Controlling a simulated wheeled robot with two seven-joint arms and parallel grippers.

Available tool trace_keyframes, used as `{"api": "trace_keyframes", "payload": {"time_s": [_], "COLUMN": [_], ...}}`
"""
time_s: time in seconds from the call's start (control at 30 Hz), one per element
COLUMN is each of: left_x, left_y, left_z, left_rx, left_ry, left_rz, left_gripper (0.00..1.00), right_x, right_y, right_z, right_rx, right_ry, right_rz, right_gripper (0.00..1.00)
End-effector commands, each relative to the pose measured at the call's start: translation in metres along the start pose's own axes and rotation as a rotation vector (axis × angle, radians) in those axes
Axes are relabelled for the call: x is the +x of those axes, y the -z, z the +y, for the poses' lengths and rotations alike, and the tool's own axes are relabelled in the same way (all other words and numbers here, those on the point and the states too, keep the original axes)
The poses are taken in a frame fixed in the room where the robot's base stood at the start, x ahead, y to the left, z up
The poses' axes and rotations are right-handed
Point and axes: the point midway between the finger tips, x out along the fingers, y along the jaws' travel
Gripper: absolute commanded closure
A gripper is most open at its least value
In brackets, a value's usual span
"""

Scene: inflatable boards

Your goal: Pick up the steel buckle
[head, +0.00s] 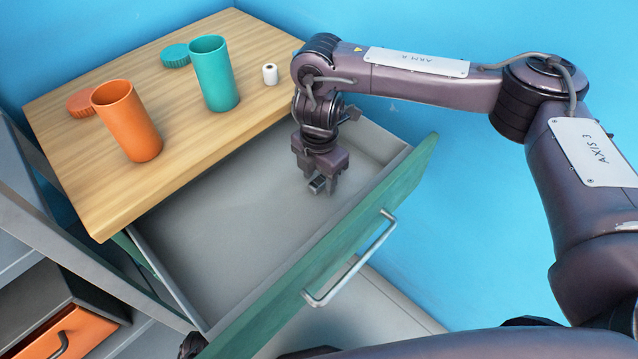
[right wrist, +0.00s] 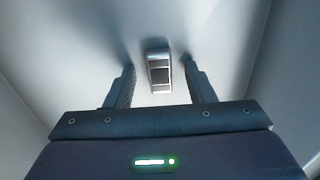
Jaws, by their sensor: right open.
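The steel buckle (right wrist: 159,72) is a small metal rectangle with a dark middle. In the right wrist view it lies on the drawer floor, between and slightly beyond the tips of my right gripper (right wrist: 158,85). The fingers are open, one on each side, with a gap to the buckle on both sides. In the head view my right gripper (head: 318,186) reaches down into the open drawer (head: 230,215), and its fingers largely hide the buckle there. My left gripper cannot be made out.
The drawer's green front (head: 330,250) has a metal handle (head: 350,262). The drawer's left part is empty.

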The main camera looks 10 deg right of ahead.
Motion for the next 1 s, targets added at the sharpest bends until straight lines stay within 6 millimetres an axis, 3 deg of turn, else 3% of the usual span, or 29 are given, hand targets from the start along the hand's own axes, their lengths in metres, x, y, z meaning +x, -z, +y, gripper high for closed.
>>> {"api": "trace_keyframes", "payload": {"time_s": [0.17,0.53,0.83,1.0], "left_x": [0.0,0.0,-0.001,0.007], "left_y": [0.0,0.0,0.001,-0.004], "left_z": [0.0,0.0,0.0,-0.002], "left_rx": [0.001,0.001,0.001,-0.005], "left_ry": [0.0,0.0,0.0,0.004], "left_rz": [0.0,0.0,0.002,0.006], "left_gripper": [0.66,0.66,0.66,0.66], "right_x": [0.0,0.0,-0.003,-0.015], "right_y": [0.0,0.0,0.0,0.0], "right_z": [0.0,0.0,0.0,0.001], "right_rx": [-0.001,-0.001,-0.001,-0.003], "right_ry": [0.0,0.0,-0.001,-0.002], "right_rz": [0.0,0.0,0.0,0.0], "right_gripper": [0.51,0.98,0.99,0.99]}}
